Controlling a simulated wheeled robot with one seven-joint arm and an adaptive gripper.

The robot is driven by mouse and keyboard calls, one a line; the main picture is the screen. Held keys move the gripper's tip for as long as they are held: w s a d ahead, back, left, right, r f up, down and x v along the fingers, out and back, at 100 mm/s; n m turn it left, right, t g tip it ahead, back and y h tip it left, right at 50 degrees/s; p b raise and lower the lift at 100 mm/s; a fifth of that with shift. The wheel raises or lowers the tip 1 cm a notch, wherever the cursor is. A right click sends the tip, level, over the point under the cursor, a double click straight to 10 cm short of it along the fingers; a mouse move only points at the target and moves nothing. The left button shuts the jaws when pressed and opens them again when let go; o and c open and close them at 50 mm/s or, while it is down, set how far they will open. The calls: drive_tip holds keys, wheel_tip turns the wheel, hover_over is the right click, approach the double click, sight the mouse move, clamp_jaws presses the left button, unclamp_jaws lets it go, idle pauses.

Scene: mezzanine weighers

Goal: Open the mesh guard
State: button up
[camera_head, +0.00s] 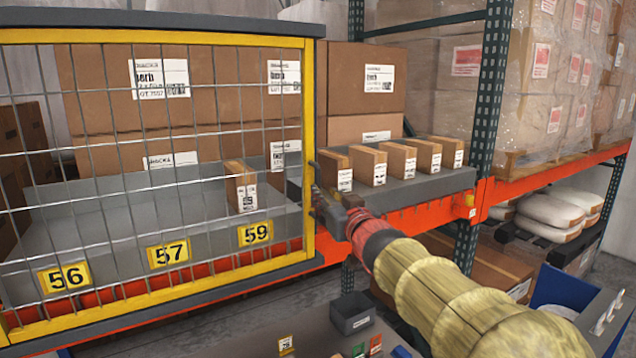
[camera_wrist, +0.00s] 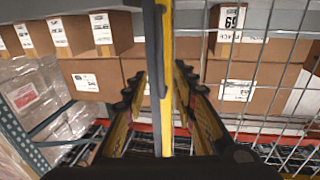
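The mesh guard (camera_head: 308,130), a yellow frame with wire mesh, stands across the front of the left shelf bay in the head view. Number plates 56 (camera_head: 64,277), 57 (camera_head: 169,254) and 59 (camera_head: 255,233) show behind or on its lower mesh. My gripper (camera_head: 316,188) is at the guard's right upright. In the wrist view the yellow upright (camera_wrist: 167,100), with a dark strip along it, runs between my gripper's two fingers (camera_wrist: 160,88). The fingers are open, one on each side, with a visible gap to the upright. Contact deeper between the fingers is hidden.
Behind the mesh stand a small carton (camera_head: 240,186) and large cartons (camera_head: 130,95). Right of the guard, several small cartons (camera_head: 369,164) line a grey shelf near my arm. A green rack post (camera_head: 487,90) and orange beam (camera_head: 560,165) stand farther right. A grey bin (camera_head: 352,314) sits below.

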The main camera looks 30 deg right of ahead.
sight(318, 213)
drive_tip(key=shift+w+d, duration=0.15)
drive_tip(key=shift+w, duration=0.9)
drive_tip(key=shift+w+d, duration=0.2)
drive_tip(key=shift+w, duration=0.85)
drive_tip(key=shift+w+d, duration=0.15)
drive_tip(key=shift+w, duration=0.9)
drive_tip(key=shift+c, duration=1.1)
clamp_jaws()
